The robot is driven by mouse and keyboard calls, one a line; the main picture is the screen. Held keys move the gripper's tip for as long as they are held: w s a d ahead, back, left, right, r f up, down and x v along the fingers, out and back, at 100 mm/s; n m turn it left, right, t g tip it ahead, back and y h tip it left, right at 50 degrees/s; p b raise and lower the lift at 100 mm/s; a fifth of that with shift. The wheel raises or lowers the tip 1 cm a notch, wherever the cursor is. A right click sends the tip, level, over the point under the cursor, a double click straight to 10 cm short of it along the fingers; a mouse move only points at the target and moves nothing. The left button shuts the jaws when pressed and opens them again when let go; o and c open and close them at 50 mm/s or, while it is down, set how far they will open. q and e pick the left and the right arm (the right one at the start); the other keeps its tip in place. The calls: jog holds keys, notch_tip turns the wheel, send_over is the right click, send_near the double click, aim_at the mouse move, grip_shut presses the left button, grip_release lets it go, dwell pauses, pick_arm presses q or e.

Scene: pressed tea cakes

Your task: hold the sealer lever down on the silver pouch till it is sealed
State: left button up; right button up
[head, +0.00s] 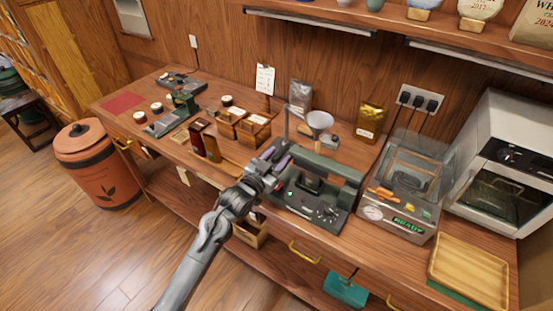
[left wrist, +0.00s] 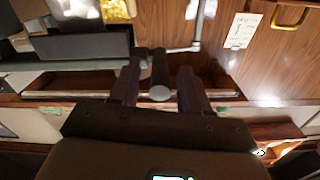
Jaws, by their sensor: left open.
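The dark green sealer (head: 312,207) stands at the front of the bench, with a green light on its left. Its raised upper arm (head: 330,170) runs along the back. My left gripper (head: 279,158) is at the left end of that arm, open. In the left wrist view its two fingers (left wrist: 160,92) stand apart on either side of a dark rod with a grey round end (left wrist: 159,92), which looks like the lever handle. I cannot tell whether they touch it. A silver pouch (head: 299,93) stands at the back by the wall. I cannot make out a pouch in the sealer's jaw.
A funnel on a stand (head: 320,122) and a gold pouch (head: 370,121) are behind the sealer. A clear-lidded machine reading READY (head: 408,222) stands close on its right. Wooden boxes (head: 252,130) and a dark red tin (head: 205,140) are to the left.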

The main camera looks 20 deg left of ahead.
pick_arm(q)
grip_shut()
pick_arm(e)
jog(key=shift+d, duration=0.15)
